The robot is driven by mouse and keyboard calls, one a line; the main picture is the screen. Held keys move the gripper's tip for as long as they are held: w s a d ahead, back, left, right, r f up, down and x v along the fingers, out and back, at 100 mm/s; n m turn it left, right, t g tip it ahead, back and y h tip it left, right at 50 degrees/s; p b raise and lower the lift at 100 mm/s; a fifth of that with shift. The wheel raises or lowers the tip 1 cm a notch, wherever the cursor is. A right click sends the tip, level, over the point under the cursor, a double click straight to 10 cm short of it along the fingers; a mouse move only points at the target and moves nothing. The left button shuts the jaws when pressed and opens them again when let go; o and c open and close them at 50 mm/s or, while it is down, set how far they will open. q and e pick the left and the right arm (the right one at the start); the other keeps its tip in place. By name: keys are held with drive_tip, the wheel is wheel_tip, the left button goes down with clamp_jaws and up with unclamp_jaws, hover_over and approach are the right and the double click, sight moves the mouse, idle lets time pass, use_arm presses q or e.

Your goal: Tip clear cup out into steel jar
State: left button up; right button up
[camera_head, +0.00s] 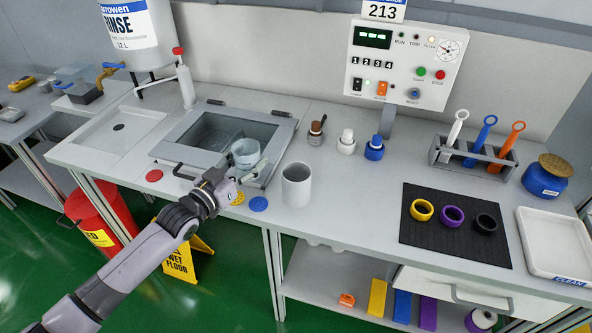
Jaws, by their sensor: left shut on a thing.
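The clear cup (245,150) is held by my left gripper (250,171), whose arm comes in from the lower left. The gripper is shut on the cup and appears to hold it upright, in front of the sink's grey rim. Whether anything is in the cup is too small to tell. A pale grey cylindrical jar (297,186), which looks like the steel jar, stands upright on the counter, to the right of the cup and nearer the front edge. The cup and jar are apart. My right gripper is not in view.
Behind the jar stand a brown bottle (315,133), a white bottle (346,142) and a blue bottle (374,148). Coloured discs lie near the front edge, including a blue one (258,204). A black mat (418,239) with rings lies right; counter between jar and mat is clear.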

use_arm(q)
drive_tip(key=shift+d+r, duration=0.1)
drive_tip(key=shift+r, duration=0.05)
drive_tip(key=shift+s+d+r+m+p, duration=0.1)
drive_tip(key=shift+d+r+m+p, duration=0.35)
drive_tip(key=shift+m+p, duration=0.5)
drive_tip(key=shift+s+d+f+m+g, duration=0.1)
drive_tip(key=shift+d+f+m+g, duration=0.1)
drive_tip(key=shift+f+m+g, duration=0.1)
drive_tip(key=shift+d+f+m+y, duration=0.25)
drive_tip(key=shift+d+m+y, duration=0.1)
drive_tip(key=shift+m+y, duration=0.1)
drive_tip(key=d+r+m+p, duration=0.1)
drive_tip(key=r+m+y+p, duration=0.1)
drive_tip(key=r+m, duration=0.1)
drive_tip(key=d+r+m+y+p, duration=0.1)
drive_tip(key=m+p, duration=0.1)
drive_tip(key=shift+s+d+r+g, duration=0.35)
drive_tip(key=shift+s+g, duration=0.05)
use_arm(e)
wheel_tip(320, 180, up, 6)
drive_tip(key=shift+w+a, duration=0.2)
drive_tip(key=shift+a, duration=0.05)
use_arm(q)
drive_tip(key=shift+f+m, duration=0.1)
drive_tip(key=shift+m, duration=0.3)
